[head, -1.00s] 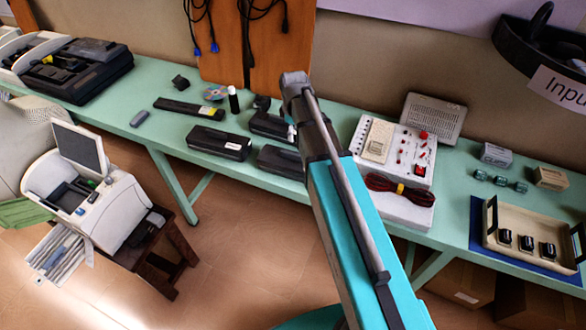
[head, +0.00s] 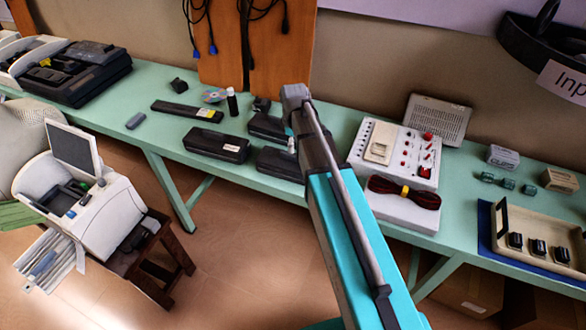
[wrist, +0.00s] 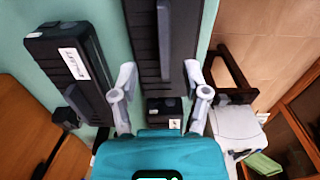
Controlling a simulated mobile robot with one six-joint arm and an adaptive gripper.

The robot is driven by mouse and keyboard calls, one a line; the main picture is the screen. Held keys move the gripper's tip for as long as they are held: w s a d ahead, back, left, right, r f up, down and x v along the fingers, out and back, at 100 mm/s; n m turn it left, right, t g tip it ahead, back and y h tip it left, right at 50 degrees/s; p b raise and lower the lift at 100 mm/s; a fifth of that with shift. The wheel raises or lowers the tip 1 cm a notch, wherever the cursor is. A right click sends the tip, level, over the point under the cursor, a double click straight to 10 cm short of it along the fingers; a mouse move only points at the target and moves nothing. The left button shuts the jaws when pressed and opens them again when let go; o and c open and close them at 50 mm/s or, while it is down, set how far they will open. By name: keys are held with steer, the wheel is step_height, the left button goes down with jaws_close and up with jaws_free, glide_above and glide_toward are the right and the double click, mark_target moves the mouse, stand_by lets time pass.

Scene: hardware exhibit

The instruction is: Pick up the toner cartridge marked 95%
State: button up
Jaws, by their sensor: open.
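Several black toner cartridges lie on the green table. One with a small white label (head: 217,145) is front left of my arm in the head view. Another (head: 280,164) lies just left of my arm, and a third (head: 266,127) lies behind, partly hidden. In the wrist view, a long black cartridge (wrist: 163,45) runs up the middle, its near end between my fingers in the picture. One with a white label (wrist: 70,62) lies to its left. No 95% mark is readable.
A long black bar (head: 187,111), a disc (head: 214,96) and a dark bottle (head: 232,102) lie behind the cartridges. A white control panel (head: 392,160) stands right of my arm. A tray (head: 520,250) is far right. The table's front edge is close.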

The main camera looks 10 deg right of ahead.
mark_target(293, 155)
steer(key=shift+f, duration=0.1)
steer(key=f+b, duration=0.3)
steer(key=shift+s+a+f+b, duration=0.15)
steer(key=shift+s+a+b, duration=0.05)
steer(key=shift+a+b, duration=0.1)
steer(key=shift+f+b, duration=0.85)
steer(key=shift+c, duration=0.3)
jaws_close()
